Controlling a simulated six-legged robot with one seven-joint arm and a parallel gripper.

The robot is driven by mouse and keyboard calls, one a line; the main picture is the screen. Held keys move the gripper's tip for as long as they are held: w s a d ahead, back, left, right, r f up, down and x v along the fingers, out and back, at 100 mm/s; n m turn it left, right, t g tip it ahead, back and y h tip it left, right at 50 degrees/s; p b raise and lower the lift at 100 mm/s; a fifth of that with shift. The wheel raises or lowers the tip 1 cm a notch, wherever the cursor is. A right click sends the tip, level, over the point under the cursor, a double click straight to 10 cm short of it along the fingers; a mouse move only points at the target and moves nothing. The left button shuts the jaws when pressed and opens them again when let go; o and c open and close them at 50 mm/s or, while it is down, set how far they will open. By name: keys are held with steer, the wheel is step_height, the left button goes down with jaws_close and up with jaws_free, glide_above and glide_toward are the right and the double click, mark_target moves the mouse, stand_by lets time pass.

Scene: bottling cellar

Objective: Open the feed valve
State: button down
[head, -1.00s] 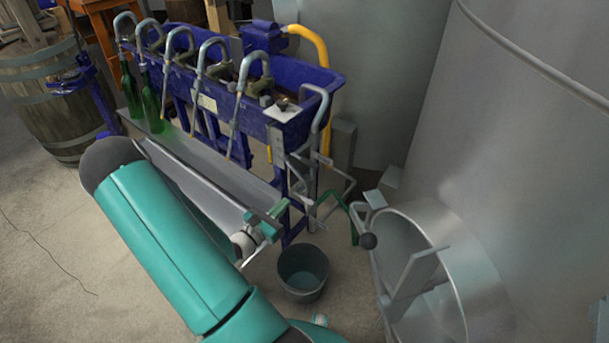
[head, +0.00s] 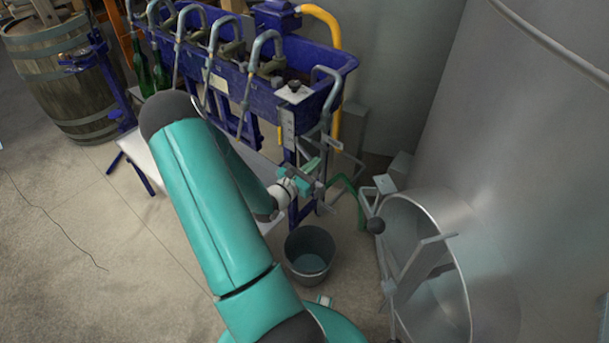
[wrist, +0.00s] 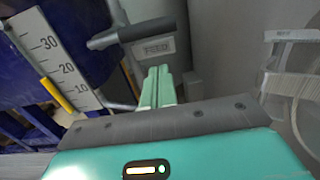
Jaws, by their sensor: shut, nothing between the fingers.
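The feed valve shows in the wrist view as a plate lettered FEED (wrist: 156,47) with a dark grey lever (wrist: 147,29) lying roughly crosswise just above it. A paler metal end (wrist: 101,42) sticks out at the lever's left. My gripper (wrist: 157,75) is shut and empty, its pale green fingertips just below the plate in the picture. I cannot tell whether they touch anything. In the head view my gripper (head: 313,167) is beside the right end of the blue filler trough (head: 262,97); the valve there is small and partly hidden by it.
A scale strip (wrist: 55,60) stands left of the valve. A grey bucket (head: 310,255) sits on the floor below my gripper. A large steel tank with an open round hatch (head: 440,215) is close on the right. Green bottles (head: 160,72) and a barrel (head: 62,75) stand left.

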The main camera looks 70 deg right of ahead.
step_height(320, 180, up, 3)
steer(key=shift+s+d+f, duration=0.1)
steer(key=shift+d+f, duration=0.05)
steer(key=shift+r+n, duration=0.4)
steer(key=shift+n, duration=0.3)
stand_by(0.4)
steer(key=w+d+r+n, duration=0.1)
steer(key=w+r+n, duration=0.2)
steer(key=r+n, duration=0.5)
steer(key=n, duration=0.8)
steer(key=shift+w+d+t, duration=0.25)
steer(key=shift+w+t, duration=0.1)
steer(key=shift+t, duration=0.05)
steer(key=shift+w, duration=0.1)
stand_by(0.6)
